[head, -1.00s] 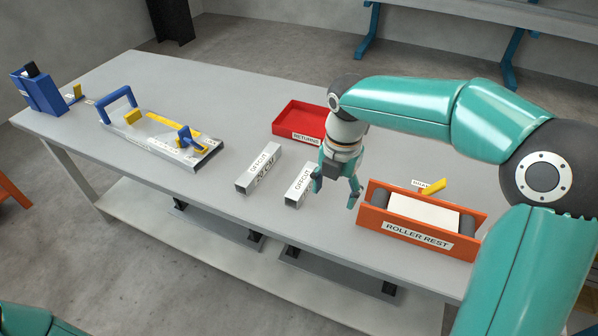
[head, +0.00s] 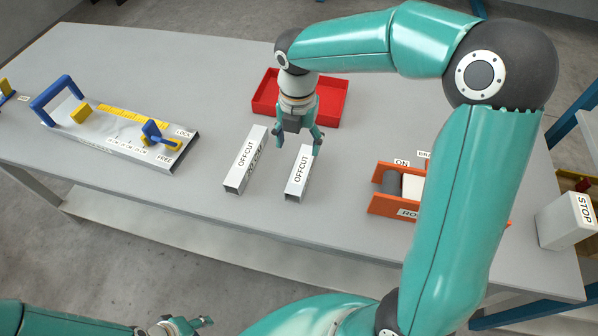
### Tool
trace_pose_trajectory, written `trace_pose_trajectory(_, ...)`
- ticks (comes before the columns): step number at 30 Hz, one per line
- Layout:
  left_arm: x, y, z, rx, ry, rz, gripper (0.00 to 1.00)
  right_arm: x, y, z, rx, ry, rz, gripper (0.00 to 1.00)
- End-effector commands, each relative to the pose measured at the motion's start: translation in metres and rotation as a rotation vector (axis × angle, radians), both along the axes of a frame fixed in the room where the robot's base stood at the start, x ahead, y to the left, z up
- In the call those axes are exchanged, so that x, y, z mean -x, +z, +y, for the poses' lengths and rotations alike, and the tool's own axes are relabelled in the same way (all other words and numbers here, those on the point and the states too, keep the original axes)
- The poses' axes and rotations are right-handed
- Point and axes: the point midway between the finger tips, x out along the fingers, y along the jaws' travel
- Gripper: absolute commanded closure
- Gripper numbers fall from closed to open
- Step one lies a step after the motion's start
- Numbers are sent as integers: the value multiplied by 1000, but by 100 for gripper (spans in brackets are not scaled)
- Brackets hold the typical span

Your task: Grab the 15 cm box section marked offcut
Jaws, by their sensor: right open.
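Two silver square box sections marked OFFCUT lie side by side on the grey bench. The left box section (head: 246,161) looks longer and has a second dark marking on its side. The right box section (head: 298,175) looks shorter; I cannot read a length on either. My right gripper (head: 292,150) points down with fingers apart and empty. It is over the far end of the right box section, its left finger in the gap between the two. I cannot tell its height. My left gripper (head: 192,324) is partly in view at the bottom edge, away from the bench; its jaws are unclear.
A red tray (head: 336,98) stands just behind my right gripper. An orange roller rest (head: 384,205) is to the right, partly behind my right arm. A silver jig (head: 95,135) with blue handles lies left. A white STOP box (head: 566,222) is far right. Bench around the offcuts is clear.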

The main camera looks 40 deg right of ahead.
Motion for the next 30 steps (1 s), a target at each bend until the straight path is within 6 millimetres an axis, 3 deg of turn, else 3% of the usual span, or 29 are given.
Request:
trace_pose_trajectory(3, 0, -1, 0, 0, -1, 0, 60, 2, -26, -3, 0, -6, 4, 29)
trace_pose_trajectory(7, 0, -2, 0, 0, 0, 0, 60, 2, -45, -4, 0, -9, 2, 29)
trace_pose_trajectory(16, 0, -1, 0, 0, 0, -1, 60, 4, -65, -5, 0, -10, 1, 29)
trace_pose_trajectory(24, 0, 1, 0, 0, 0, -1, 60, 7, -101, -9, -1, -10, 2, 29)
trace_pose_trajectory(30, 0, 1, 0, 0, 0, -1, 60, 6, -107, -8, -1, -11, -1, 29)
